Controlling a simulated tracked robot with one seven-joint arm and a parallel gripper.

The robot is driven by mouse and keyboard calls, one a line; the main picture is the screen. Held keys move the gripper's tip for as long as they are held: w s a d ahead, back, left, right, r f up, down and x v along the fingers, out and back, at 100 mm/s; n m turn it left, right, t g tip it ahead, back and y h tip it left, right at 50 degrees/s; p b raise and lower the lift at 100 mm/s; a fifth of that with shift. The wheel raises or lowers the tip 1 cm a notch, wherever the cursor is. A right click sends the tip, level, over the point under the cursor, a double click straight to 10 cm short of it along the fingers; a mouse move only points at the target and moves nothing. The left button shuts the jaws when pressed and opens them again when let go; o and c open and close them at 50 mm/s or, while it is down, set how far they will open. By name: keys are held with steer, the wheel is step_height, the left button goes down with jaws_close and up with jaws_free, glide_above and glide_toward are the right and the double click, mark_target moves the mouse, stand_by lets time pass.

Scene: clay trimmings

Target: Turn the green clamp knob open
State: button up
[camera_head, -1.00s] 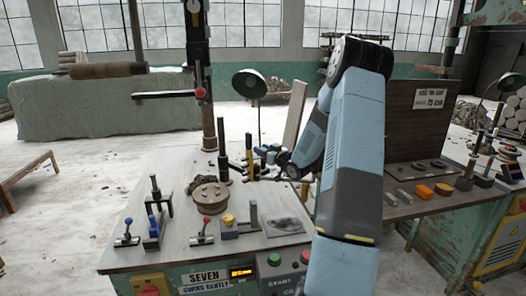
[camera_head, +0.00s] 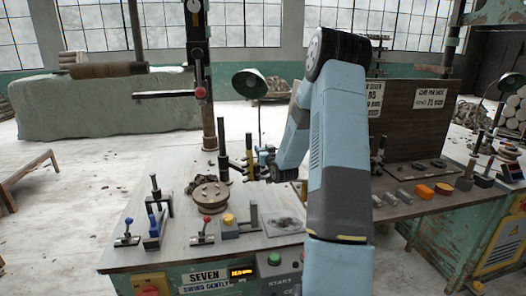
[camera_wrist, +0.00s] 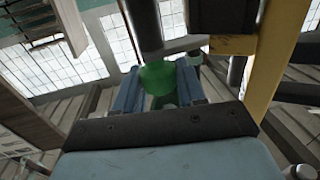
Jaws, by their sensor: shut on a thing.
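The green clamp knob (camera_wrist: 158,78) shows in the wrist view, round and bright green, between the two blue fingers. My gripper (camera_wrist: 160,88) is shut on it, with a finger on each side. A dark metal bar stands just behind the knob in that view. In the head view my gripper (camera_head: 259,168) is at the back of the workbench, beside the yellow upright (camera_head: 249,158). The knob cannot be made out there, as the gripper covers that spot.
The workbench (camera_head: 165,258) carries a round brown disc (camera_head: 211,195), several small clamps and levers at the left, and a yellow-topped block (camera_head: 229,221). A black post (camera_head: 222,155) stands left of the yellow upright. A lamp (camera_head: 250,84) rises behind. A dark board (camera_head: 425,120) stands at right.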

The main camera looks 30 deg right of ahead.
steer(key=shift+m+h, duration=0.9)
steer(key=shift+h, duration=0.5)
steer(key=shift+g+h, duration=0.3)
steer(key=o, duration=1)
steer(key=shift+c, duration=0.2)
steer(key=v, duration=1.3)
steer(key=shift+s, duration=0.35)
steer(key=shift+a, duration=0.1)
